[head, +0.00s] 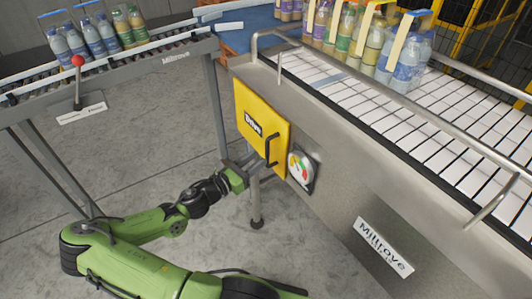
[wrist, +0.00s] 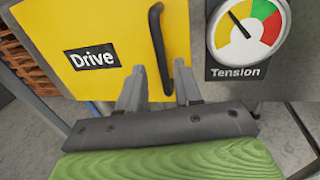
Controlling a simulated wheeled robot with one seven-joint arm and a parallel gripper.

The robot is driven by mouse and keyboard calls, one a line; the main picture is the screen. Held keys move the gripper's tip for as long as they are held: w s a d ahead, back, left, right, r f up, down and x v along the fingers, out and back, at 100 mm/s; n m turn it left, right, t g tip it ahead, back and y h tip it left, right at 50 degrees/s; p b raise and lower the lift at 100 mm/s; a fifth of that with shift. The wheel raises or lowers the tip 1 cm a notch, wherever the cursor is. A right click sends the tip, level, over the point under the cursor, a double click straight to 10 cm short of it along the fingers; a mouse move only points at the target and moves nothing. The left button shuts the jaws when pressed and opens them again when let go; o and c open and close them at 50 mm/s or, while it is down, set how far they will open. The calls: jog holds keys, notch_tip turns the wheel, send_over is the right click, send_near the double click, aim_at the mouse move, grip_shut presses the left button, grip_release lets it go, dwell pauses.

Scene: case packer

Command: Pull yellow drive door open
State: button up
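The yellow drive door (head: 262,112) is on the left part of the conveyor machine's grey side and looks shut. It bears a black "Drive" label and also fills the upper left of the wrist view (wrist: 110,20). Its black bar handle (head: 268,150) stands upright near the door's right edge. My gripper (head: 247,160) is low and left of the handle in the head view. In the wrist view its two grey fingers (wrist: 158,78) are apart, and the lower part of the handle (wrist: 158,40) shows between them. I see no finger pressed on the handle.
A tension gauge (head: 300,167) sits just right of the door. Metal guard rails (head: 400,105) edge the white-slatted conveyor with bottle packs. A second conveyor (head: 120,70) with a red-knobbed lever (head: 78,62) stands at left. Grey floor is open below the door.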

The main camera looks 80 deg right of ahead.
aim_at(267, 152)
jog(key=x, duration=0.5)
jog(key=shift+s+d, duration=0.2)
jog(key=shift+d, duration=0.1)
grip_shut()
